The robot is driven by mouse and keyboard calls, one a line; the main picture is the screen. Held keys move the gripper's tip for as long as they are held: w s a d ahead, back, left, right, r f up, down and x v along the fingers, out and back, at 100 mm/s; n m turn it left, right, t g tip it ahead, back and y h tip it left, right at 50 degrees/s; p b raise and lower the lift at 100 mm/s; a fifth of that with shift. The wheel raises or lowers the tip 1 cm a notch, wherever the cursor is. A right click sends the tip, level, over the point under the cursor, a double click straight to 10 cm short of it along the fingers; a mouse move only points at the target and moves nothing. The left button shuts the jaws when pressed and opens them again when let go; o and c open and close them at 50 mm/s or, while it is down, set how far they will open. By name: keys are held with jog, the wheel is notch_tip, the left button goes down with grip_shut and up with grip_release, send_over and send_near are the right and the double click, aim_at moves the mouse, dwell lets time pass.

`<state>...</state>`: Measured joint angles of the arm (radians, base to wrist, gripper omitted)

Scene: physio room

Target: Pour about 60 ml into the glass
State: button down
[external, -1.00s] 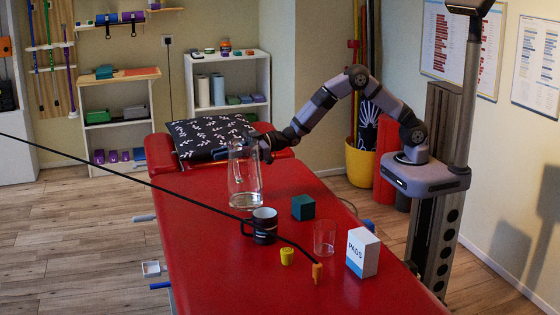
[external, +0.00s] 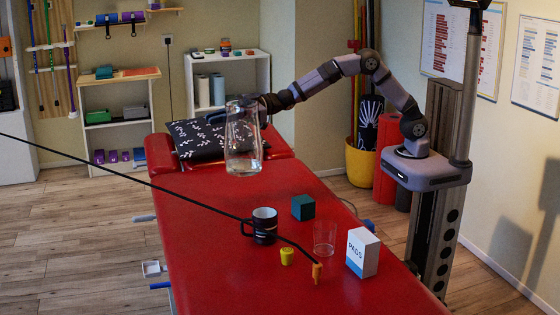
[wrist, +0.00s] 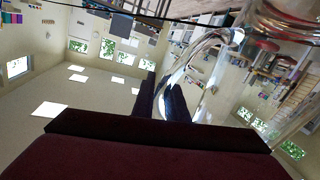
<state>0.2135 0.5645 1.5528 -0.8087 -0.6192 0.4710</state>
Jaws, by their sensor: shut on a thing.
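A clear glass jug (external: 243,140) with water in its lower part hangs in the air above the red table, close to upright. My gripper (external: 265,104) is shut on its handle side at the upper right. In the wrist view the curved clear handle (wrist: 185,70) passes at the dark fingers (wrist: 165,98), with the jug's body at the upper right. The empty-looking clear glass (external: 324,238) stands upright on the table, to the right of and nearer the camera than the jug. The exact grip on the handle is small in the external view.
A dark mug (external: 264,226), a teal cube (external: 303,207), a yellow weight (external: 287,256) and a white PADS box (external: 363,252) stand around the glass. A black cord runs across the table to an orange piece (external: 317,272). A patterned pillow (external: 205,136) lies at the far end.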

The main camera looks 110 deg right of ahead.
jog(key=w+a+r+n+g+y+p, duration=0.2)
jog(key=a+n+y+p, duration=0.2)
jog(key=a+y+p, duration=0.5)
jog(key=s+a+f+n+g+p, duration=0.2)
jog(key=a+n+g+p, duration=0.25)
jog(key=a, duration=0.75)
jog(key=shift+t+y, duration=0.3)
jog(key=shift+t, duration=0.05)
jog(key=shift+d+f, duration=0.15)
jog(key=shift+f, duration=1.2)
jog(key=shift+d+f, duration=0.1)
jog(key=shift+f, duration=1.25)
